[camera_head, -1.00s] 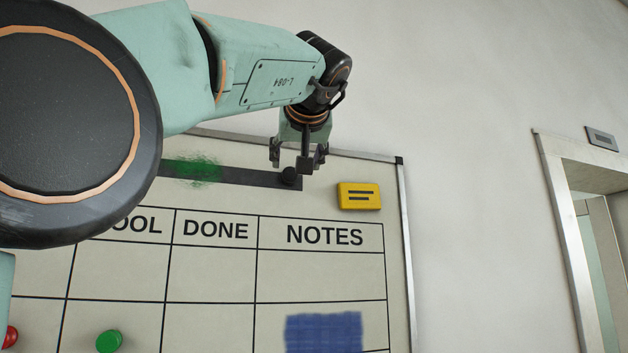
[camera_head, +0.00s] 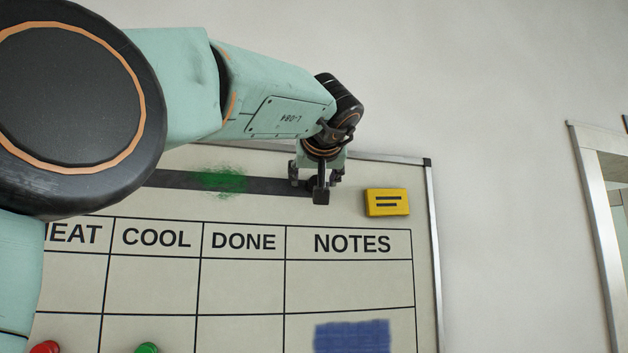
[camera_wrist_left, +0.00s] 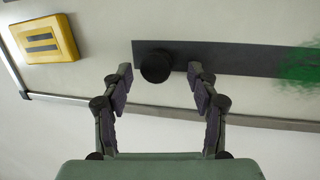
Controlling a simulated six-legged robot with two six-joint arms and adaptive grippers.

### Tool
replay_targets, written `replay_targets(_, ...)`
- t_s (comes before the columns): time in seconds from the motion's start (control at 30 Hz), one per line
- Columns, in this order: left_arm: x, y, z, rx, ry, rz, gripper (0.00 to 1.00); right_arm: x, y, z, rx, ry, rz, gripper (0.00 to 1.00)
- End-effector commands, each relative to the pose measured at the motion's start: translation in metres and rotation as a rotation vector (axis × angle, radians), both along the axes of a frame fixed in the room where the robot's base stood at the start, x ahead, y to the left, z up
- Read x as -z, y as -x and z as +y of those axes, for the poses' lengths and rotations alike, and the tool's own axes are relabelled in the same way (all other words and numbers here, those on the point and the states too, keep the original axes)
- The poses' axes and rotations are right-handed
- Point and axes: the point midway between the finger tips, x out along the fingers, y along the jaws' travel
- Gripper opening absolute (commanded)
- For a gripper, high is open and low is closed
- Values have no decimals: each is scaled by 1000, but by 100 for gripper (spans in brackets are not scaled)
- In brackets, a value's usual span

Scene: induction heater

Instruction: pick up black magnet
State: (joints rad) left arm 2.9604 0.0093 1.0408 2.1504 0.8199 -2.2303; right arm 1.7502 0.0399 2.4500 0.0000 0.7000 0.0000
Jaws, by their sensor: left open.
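The black magnet is a round, dark knob (camera_wrist_left: 156,66) at the end of a black strip (camera_wrist_left: 245,59) on the whiteboard. In the left wrist view it lies between the fingertips of my left gripper (camera_wrist_left: 160,76), which is open with one finger to each side. I see no clear contact. In the head view my left gripper (camera_head: 316,183) is at the strip's right end and largely hides the magnet. My right gripper is not in view.
A yellow block (camera_head: 387,202) with two dark bars is on the whiteboard (camera_head: 350,280), right of the gripper. Red (camera_head: 46,347) and green (camera_head: 147,348) magnets are low on the board. A doorway frame (camera_head: 597,220) stands at the right.

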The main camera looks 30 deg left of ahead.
Motion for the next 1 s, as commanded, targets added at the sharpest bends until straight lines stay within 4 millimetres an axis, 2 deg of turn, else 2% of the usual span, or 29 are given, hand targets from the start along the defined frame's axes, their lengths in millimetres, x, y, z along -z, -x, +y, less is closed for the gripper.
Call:
replay_targets(0.07, 1, 0, 0, 0, 1, 1, 57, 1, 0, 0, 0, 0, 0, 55)
replay_targets(0.53, 1, 0, 0, 0, 1, 1, 17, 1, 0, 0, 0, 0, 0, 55)
replay_targets(1.0, 0, 0, 0, 0, 0, 0, 15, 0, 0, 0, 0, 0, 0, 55)
